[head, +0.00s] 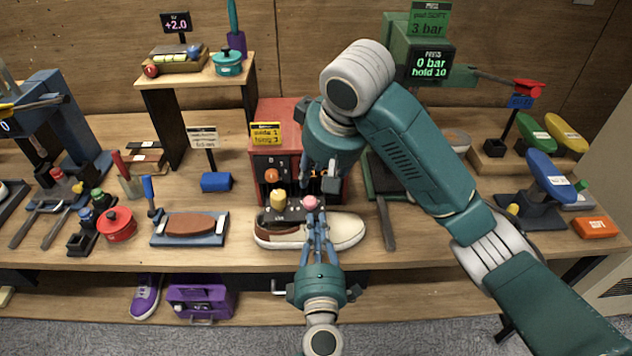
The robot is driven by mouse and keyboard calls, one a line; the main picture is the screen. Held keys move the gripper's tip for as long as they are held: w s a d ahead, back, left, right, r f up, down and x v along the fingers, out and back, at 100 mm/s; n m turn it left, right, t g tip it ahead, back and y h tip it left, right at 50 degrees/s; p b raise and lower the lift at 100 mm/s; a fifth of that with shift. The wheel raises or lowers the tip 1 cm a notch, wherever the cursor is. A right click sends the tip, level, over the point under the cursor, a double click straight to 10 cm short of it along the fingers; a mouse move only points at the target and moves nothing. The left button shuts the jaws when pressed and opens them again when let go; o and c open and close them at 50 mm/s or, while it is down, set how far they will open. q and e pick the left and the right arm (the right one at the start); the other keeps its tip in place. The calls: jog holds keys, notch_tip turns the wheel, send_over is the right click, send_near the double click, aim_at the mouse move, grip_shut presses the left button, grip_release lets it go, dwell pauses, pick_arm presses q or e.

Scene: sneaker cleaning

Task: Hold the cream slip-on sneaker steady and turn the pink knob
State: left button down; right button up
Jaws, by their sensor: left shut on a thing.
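The cream slip-on sneaker (346,230) lies on its sole at the front of the table, toe to the right, with a brown heel part. The pink knob (310,202) stands just behind it, on the dark front of a red machine (277,112). My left gripper (316,215) reaches across the sneaker from the front edge. My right gripper (330,183) points down just above and right of the knob, before the machine. Its fingertips are partly hidden, so its opening is unclear.
A yellow knob (278,199) sits close left of the pink one. A blue tray (217,240) with a brown piece lies left of the sneaker. A dark grey long-handled tool (387,222) lies to the right. My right arm covers much of the right-hand table.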

pick_arm(q)
jog(key=shift+f, duration=0.1)
dwell(0.3)
jog(key=c, duration=1.7)
grip_release()
jog(key=shift+s, duration=0.1)
jog(key=s, duration=1.2)
